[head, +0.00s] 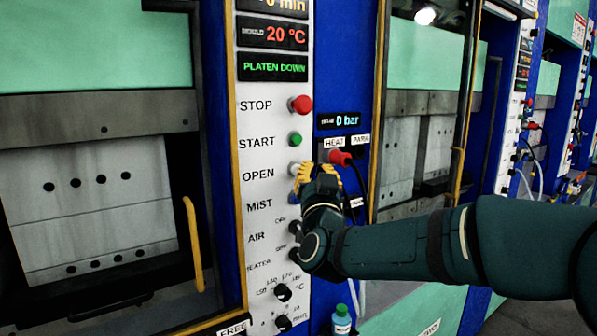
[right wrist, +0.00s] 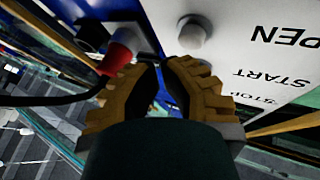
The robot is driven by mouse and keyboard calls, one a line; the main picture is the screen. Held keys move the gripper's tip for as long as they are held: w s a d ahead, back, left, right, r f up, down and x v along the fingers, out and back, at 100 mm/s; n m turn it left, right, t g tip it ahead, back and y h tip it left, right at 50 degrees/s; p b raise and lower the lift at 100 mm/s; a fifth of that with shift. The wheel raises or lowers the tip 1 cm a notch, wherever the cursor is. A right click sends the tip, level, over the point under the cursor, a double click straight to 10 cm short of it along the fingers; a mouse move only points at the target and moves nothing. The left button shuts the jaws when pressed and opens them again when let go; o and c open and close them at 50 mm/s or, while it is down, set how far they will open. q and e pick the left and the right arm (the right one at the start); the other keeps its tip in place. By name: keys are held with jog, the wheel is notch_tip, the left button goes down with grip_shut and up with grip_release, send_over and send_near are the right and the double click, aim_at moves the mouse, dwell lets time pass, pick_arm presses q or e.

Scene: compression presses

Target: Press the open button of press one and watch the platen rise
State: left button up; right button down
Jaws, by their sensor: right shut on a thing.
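The open button (head: 295,168) of the near press is a pale round knob beside the word OPEN. It also shows in the right wrist view (right wrist: 193,31), just beyond my fingertips. My right gripper (head: 306,180) is at the control panel, slightly below and right of that button. In the wrist view its yellow fingers (right wrist: 160,64) are drawn together at the tips; what they close on cannot be made out. Whether they touch the button is unclear. The display (head: 274,68) reads PLATEN DOWN. The press opening (head: 85,190) shows pale plates. My left gripper is not in view.
The red stop button (head: 300,104) and green start button (head: 295,139) are above. A red plug (head: 340,157) with a black cable sits close right of my gripper. A yellow handle (head: 194,245) is at left. A bottle (head: 341,322) stands below. More presses extend right.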

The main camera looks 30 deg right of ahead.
jog(key=shift+w, duration=0.15)
dwell(0.4)
jog(key=shift+w+b, duration=0.3)
